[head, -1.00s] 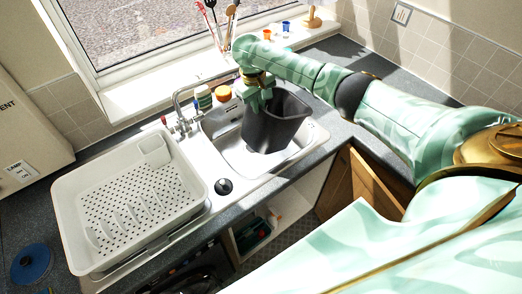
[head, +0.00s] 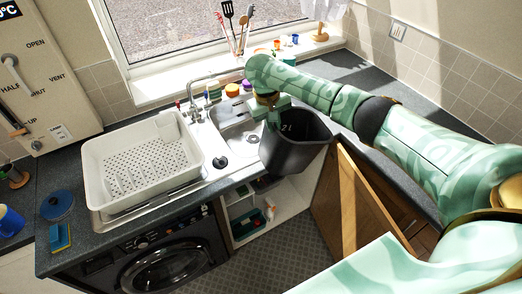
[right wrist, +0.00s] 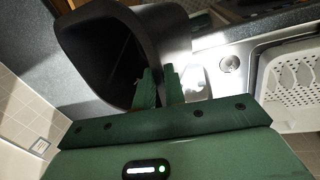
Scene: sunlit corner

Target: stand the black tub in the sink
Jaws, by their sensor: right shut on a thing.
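The black tub (head: 296,146) hangs from my right gripper (head: 270,108), which is shut on its rim. In the head view it covers the right part of the sink (head: 238,140) and the counter's front edge. I cannot tell how far its base is above them. In the right wrist view the tub (right wrist: 112,50) shows its open mouth, with its wall between the fingers of the gripper (right wrist: 160,88). The sink's bare left part shows in the head view, beside the tap (head: 190,98). My left gripper is not in view.
A white dish rack (head: 140,160) stands on the drainer left of the sink. An orange-lidded jar (head: 232,90) and bottles stand behind the sink. A utensil pot and small cups line the sill. A wooden cupboard door (head: 350,200) stands open below; a washing machine (head: 160,262) is front left.

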